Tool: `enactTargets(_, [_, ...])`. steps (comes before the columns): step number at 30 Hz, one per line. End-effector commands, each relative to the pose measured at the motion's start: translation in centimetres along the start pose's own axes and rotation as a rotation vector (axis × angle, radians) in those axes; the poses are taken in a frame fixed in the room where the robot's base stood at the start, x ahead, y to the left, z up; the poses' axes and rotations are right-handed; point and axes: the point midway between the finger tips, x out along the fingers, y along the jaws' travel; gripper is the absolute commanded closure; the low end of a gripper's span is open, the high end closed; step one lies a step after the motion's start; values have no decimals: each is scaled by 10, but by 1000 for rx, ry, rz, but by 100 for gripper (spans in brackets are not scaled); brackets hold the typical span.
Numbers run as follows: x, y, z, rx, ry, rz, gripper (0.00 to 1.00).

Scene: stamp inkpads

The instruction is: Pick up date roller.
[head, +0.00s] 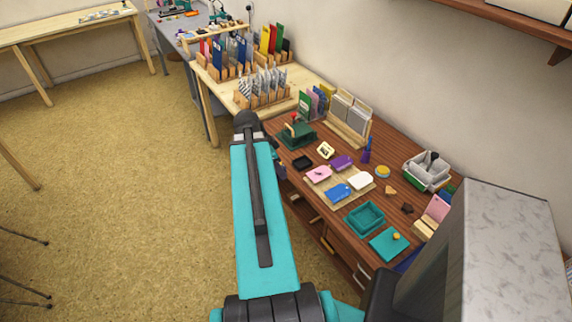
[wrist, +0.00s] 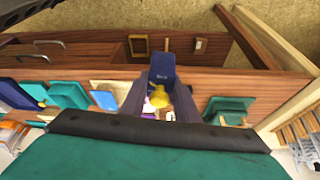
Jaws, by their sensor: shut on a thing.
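In the wrist view, my gripper (wrist: 160,98) is shut on a dark blue block with a yellow knob, which I take to be the date roller (wrist: 162,70). Small lettering on the blue face is too small to read. The roller sits between the two dark fingers, over the front of the brown desk (wrist: 100,55), apparently clear of it. In the head view, my arm covers most of the gripper and the held roller cannot be made out clearly.
A grey bin (head: 428,172) stands behind.

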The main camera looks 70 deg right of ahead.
Motion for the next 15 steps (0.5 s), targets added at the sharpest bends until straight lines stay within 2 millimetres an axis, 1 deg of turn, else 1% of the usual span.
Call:
enactTargets(4, [-3, 3, 5, 0, 1, -1, 100])
enactTargets(15, [-4, 4, 6, 1, 1, 0, 100])
